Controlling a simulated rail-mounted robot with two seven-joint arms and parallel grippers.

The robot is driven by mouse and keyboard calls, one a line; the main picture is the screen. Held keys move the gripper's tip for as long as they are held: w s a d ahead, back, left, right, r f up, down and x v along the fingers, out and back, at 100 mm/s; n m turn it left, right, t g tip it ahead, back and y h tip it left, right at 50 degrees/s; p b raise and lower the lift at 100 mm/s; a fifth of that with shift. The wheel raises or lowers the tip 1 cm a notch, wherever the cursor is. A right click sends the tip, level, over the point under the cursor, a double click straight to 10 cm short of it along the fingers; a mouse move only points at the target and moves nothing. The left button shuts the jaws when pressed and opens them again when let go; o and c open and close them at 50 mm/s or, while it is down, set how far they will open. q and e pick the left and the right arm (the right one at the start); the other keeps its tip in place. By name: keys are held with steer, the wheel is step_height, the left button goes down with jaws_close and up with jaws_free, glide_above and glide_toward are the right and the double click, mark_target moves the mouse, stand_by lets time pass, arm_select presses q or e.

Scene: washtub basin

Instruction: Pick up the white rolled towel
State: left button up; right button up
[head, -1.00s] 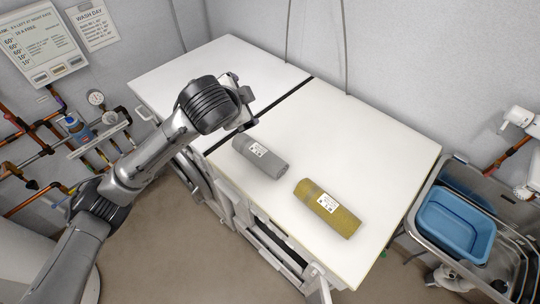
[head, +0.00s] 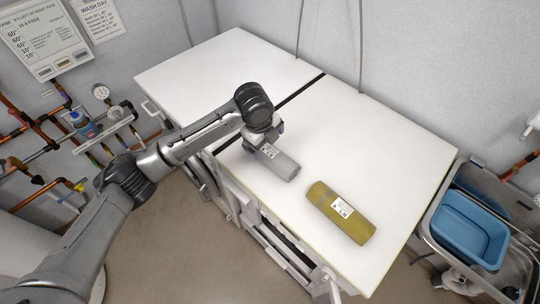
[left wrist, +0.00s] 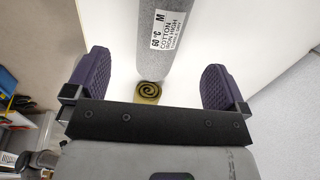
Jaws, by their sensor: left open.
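No plainly white roll shows. A light grey rolled towel (head: 280,165) with a white printed label lies on the white worktop. An olive-yellow roll (head: 341,212) lies to its right. My left gripper (head: 262,138) is open above the far left part of the grey roll and hides that end. In the left wrist view the grey roll (left wrist: 166,50) reaches between the two purple fingers of the gripper (left wrist: 157,72), with gaps on both sides. Whether the fingers are down at its sides, I cannot tell. The yellow roll's spiral end (left wrist: 148,92) shows beyond it. My right gripper is not in view.
The white worktop (head: 390,150) is clear behind and around the rolls, with a dark seam (head: 300,88) across it. A blue basin (head: 468,232) sits in a metal sink at the right. Pipes and gauges line the left wall.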

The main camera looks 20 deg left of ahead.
mark_target(271, 156)
arm_select(q)
steer(key=shift+b+x, duration=0.4)
steer(key=shift+x, duration=4.85)
steer(key=shift+d, duration=0.1)
steer(key=c, duration=0.9)
